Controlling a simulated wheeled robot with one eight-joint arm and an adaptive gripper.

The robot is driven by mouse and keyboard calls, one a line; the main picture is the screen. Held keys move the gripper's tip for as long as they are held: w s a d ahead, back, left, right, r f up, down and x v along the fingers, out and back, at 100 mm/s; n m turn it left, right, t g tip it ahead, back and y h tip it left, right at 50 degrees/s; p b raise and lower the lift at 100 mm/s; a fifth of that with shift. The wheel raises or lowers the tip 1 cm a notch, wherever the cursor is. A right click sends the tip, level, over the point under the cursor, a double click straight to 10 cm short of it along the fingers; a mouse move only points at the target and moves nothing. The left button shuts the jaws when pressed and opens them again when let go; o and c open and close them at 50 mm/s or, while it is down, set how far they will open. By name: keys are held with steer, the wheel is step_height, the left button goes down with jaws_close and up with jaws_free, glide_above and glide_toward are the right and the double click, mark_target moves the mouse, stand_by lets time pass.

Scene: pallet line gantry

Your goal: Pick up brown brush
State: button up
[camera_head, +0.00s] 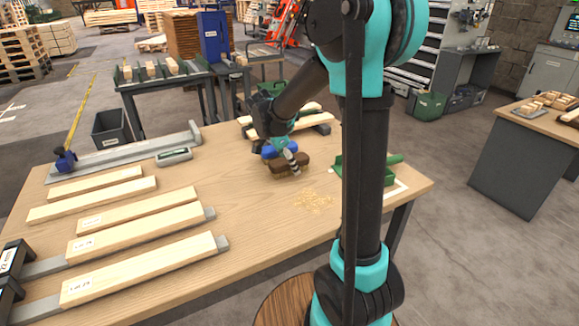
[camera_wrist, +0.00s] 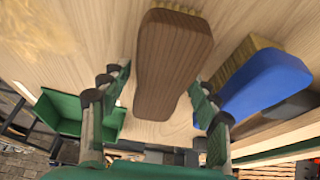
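The brown brush (camera_wrist: 172,62) lies on the wooden table, its wooden back facing my wrist camera and pale bristles showing at its far end. In the head view the brown brush (camera_head: 283,168) is partly covered by my gripper (camera_head: 288,156). In the wrist view my gripper (camera_wrist: 155,92) is open, with green-padded fingers on both sides of the brush's narrower end. Gaps show between the fingers and the brush. I cannot tell the fingertips' exact height above the table.
A blue brush (camera_wrist: 262,88) lies close beside the right fingers; the blue brush also shows in the head view (camera_head: 268,151). A green dustpan (camera_wrist: 68,112) is to the left in the wrist view. Sawdust (camera_head: 314,201) lies nearby. Wooden planks (camera_head: 146,268) occupy the table's left side.

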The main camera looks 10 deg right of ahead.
steer(key=c, duration=1.2)
step_height(320, 180, up, 20)
steer(key=o, duration=0.8)
steer(key=c, duration=0.4)
steer(key=shift+f, duration=0.15)
steer(key=shift+c, duration=0.2)
